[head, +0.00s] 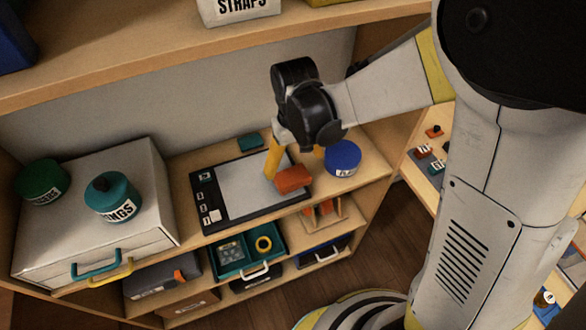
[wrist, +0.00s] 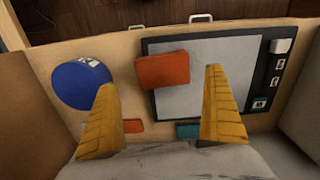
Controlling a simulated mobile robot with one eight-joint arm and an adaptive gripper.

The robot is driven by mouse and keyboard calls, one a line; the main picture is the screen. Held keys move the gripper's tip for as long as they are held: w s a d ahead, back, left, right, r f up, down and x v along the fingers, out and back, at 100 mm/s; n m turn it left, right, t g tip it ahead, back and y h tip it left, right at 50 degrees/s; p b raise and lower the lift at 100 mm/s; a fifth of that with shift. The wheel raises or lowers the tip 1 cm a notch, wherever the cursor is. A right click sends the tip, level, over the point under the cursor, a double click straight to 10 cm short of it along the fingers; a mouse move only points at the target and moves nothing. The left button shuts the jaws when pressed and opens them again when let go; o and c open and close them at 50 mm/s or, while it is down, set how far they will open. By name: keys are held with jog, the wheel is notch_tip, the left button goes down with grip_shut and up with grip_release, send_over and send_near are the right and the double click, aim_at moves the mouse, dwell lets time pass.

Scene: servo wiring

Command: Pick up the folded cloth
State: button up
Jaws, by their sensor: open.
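An orange-red soft-looking slab, which looks like the folded cloth (head: 292,179), lies at the right edge of a grey-screened black tablet-like board (head: 240,184) on the shelf top. In the wrist view the cloth (wrist: 162,69) overlaps the board's left edge (wrist: 150,46). My gripper (head: 296,160) is open, with yellow fingers, above and just behind the cloth. In the wrist view the cloth appears between and slightly beyond the two fingertips (wrist: 159,80). Nothing is held. I cannot tell the exact height of the fingertips above it.
A blue round container (head: 342,158) stands close right of the cloth. A small teal piece (head: 250,142) lies behind the board, and a flat orange piece (wrist: 133,126) shows in the wrist view. A white case (head: 150,190) with teal and green jars is at left. An upper shelf (head: 200,55) overhangs.

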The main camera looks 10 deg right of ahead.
aim_at(292, 175)
jog(key=f+b, duration=0.1)
jog(key=f, duration=0.1)
jog(key=f+b, duration=0.1)
jog(key=f, duration=0.1)
jog(key=f+b, duration=0.1)
jog(key=f, duration=0.1)
jog(key=shift+w+a+f, duration=0.15)
jog(key=shift+a+f, duration=0.1)
jog(key=shift+f, duration=0.15)
jog(key=shift+r, duration=0.1)
jog(key=c, duration=1)
jog(key=shift+c, duration=0.2)
notch_tip(292, 175, up, 4)
jog(key=shift+r+p, duration=0.15)
jog(key=shift+p, duration=1)
jog(key=s+d+r+p, duration=0.3)
jog(key=d+r, duration=0.3)
jog(key=d, duration=0.5)
jog(key=shift+d+r+p, duration=0.15)
jog(key=shift+r+p, duration=0.2)
jog(key=shift+p, duration=0.1)
jog(key=o, duration=0.4)
jog(key=c, duration=0.3)
